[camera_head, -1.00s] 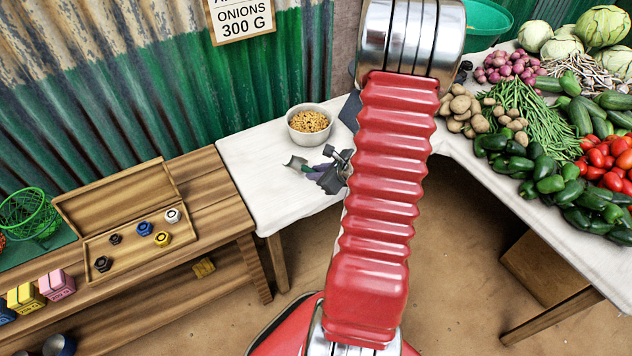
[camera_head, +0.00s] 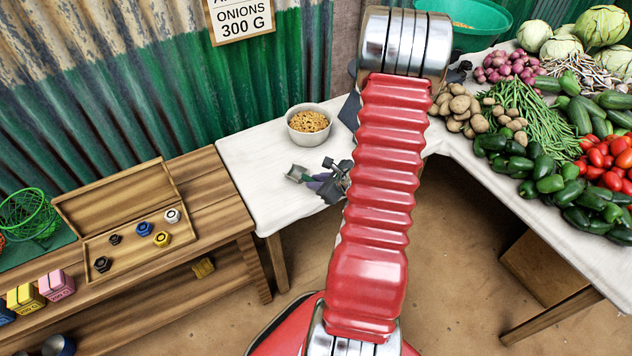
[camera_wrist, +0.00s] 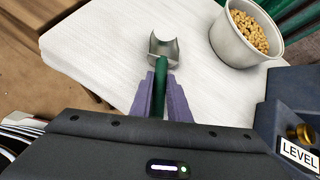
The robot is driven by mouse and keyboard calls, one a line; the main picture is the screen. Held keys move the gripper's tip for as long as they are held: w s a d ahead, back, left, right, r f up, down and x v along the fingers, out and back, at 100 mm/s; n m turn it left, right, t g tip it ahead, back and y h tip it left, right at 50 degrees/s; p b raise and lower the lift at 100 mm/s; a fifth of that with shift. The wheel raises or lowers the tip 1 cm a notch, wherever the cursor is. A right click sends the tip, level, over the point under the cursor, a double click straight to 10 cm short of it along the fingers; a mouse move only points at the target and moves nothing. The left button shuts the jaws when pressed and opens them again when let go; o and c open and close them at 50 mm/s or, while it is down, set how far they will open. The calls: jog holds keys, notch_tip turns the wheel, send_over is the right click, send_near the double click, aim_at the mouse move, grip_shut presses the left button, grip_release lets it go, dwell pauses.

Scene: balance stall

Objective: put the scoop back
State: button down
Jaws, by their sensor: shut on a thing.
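The scoop (camera_wrist: 165,50) has a grey metal pan and a dark green handle. My gripper (camera_wrist: 160,92) is shut on its handle, with a purple finger on each side, in the wrist view. The pan points away from my gripper, over the white cloth. In the head view the scoop's pan (camera_head: 298,174) shows left of my gripper (camera_head: 318,181), over the white table. I cannot tell how far the scoop is above the cloth. A metal bowl (camera_head: 309,122) of small tan pieces stands behind it, and it also shows at upper right in the wrist view (camera_wrist: 232,42).
The white-covered table (camera_head: 258,165) is bare left of the scoop. A dark box labelled LEVEL (camera_wrist: 298,115) stands at right in the wrist view. A wooden bench (camera_head: 215,205) with an open case of weights (camera_head: 130,235) adjoins at left. Vegetables crowd the right.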

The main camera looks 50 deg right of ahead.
jog(key=c, duration=1.7)
grip_release()
jog(key=v, duration=1.2)
